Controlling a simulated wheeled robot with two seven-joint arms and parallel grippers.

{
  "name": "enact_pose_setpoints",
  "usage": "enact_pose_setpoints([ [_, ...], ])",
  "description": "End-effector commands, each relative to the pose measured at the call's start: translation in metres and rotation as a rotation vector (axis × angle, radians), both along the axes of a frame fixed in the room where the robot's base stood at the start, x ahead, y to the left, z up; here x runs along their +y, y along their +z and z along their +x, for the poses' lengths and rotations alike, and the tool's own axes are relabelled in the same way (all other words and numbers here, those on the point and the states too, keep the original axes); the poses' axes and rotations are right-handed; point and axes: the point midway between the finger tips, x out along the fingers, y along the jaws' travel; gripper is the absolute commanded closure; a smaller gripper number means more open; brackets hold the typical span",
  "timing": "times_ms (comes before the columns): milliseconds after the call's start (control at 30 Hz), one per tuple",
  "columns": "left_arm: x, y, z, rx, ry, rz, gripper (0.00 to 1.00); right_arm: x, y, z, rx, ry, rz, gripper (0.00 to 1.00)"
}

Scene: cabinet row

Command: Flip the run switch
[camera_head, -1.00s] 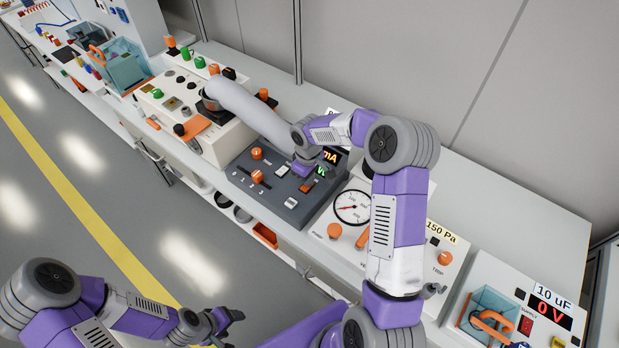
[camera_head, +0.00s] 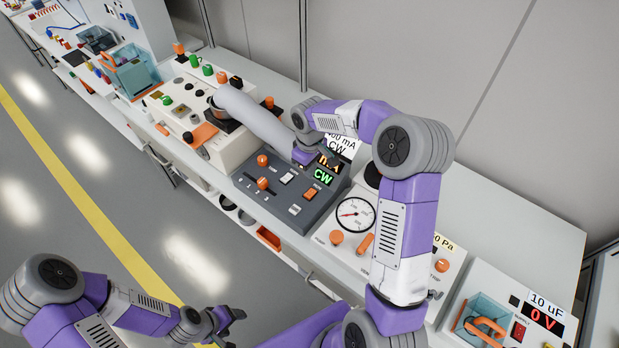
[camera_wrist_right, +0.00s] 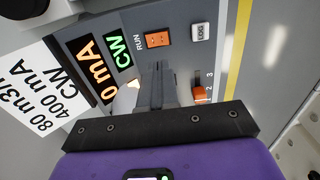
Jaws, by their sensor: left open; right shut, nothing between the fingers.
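The run switch (camera_head: 311,194) is an orange rocker on the dark grey control panel (camera_head: 277,204), right of its middle. In the right wrist view the run switch (camera_wrist_right: 158,39) lies beside the word RUN, just beyond my fingertips. My right gripper (camera_wrist_right: 158,70) is shut and empty over the panel, apart from the switch. In the head view its purple hand is above the displays, and the arm hides part of it. The green display (camera_wrist_right: 117,50) reads CW. An orange display (camera_wrist_right: 90,72) reads mA. My left gripper (camera_head: 229,316) is open and empty above the floor.
A white LOG button (camera_wrist_right: 200,32) sits next to the run switch. A white box with a dial gauge (camera_head: 355,214) stands right of the panel, and a beige box with coloured knobs (camera_head: 190,112) stands left.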

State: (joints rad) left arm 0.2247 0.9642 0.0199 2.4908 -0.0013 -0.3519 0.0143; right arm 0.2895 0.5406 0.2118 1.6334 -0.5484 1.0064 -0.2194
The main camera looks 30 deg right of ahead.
Motion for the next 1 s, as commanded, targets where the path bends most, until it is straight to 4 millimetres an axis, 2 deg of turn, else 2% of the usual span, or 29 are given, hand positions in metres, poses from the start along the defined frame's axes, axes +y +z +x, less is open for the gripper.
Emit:
enact_pose_setpoints([
  [33,0.000,0.003,0.000,0.000,0.000,0.000,0.36,0.000,0.012,0.000,-0.002,0.000,-0.001,1.00],
  [100,0.000,0.005,0.000,0.000,0.000,0.000,0.36,0.000,0.022,0.000,-0.002,0.001,-0.001,1.00],
  [300,0.000,0.007,0.000,0.000,0.000,0.000,0.36,0.000,0.036,0.000,0.001,0.000,-0.001,1.00],
  [1000,0.000,0.007,0.000,-0.001,0.000,0.000,0.36,-0.001,0.037,0.000,0.001,0.000,-0.001,1.00],
])
